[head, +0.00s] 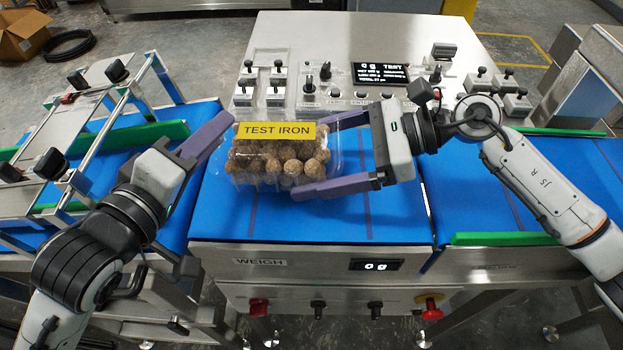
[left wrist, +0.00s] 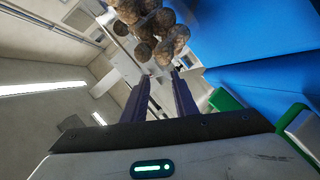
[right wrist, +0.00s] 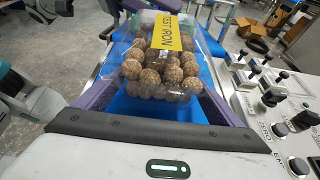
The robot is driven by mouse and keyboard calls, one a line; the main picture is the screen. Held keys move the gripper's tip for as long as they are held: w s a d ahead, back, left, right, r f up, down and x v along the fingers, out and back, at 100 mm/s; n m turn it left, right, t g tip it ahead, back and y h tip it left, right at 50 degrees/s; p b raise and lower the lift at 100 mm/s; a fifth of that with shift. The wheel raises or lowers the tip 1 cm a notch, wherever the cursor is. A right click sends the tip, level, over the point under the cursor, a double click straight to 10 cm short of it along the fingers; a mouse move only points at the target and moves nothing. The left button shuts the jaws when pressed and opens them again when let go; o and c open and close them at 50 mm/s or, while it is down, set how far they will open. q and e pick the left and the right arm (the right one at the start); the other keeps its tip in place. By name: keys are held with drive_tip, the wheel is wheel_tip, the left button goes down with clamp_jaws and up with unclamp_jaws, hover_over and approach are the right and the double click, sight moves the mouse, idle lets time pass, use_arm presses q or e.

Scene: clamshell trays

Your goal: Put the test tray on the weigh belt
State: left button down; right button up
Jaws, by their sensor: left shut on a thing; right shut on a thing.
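The test tray (head: 280,165) is a clear clamshell of brown balls with a yellow TEST IRON label. In the head view it is over the left part of the blue weigh belt (head: 340,222); whether it touches the belt is unclear. My right gripper (head: 315,155) is shut on it, its purple fingers along the far and near sides; the tray also shows between them in the right wrist view (right wrist: 160,65). My left gripper (head: 222,140) is shut on the tray's left end. In the left wrist view its fingers (left wrist: 160,85) are close together below the balls.
A control panel (head: 400,75) with knobs and a screen stands behind the belt. A metal guide frame (head: 60,140) is over the left belt. Green rails (head: 505,239) edge the neighbouring belts. The weigh belt's right part is clear.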

use_arm(q)
drive_tip(key=f+b, duration=0.1)
drive_tip(key=f, duration=0.1)
drive_tip(key=shift+s+d+f+b, duration=0.2)
drive_tip(key=shift+d+f+b, duration=0.1)
drive_tip(key=shift+d+b, duration=0.1)
use_arm(e)
drive_tip(key=shift+s+a+f, duration=0.2)
drive_tip(key=shift+a+f, duration=0.2)
drive_tip(key=shift+f, duration=0.3)
use_arm(q)
drive_tip(key=c, duration=1.7)
unclamp_jaws()
use_arm(e)
drive_tip(key=o, duration=1.2)
use_arm(q)
drive_tip(key=o, duration=0.3)
use_arm(e)
drive_tip(key=shift+o, duration=0.4)
use_arm(q)
drive_tip(key=shift+w+a+r, duration=0.1)
drive_tip(key=shift+r, duration=0.05)
use_arm(e)
drive_tip(key=shift+w+d, duration=0.1)
drive_tip(key=shift+d, duration=0.2)
drive_tip(key=v, duration=1.1)
drive_tip(key=shift+d+r, duration=0.1)
drive_tip(key=shift+d, duration=0.2)
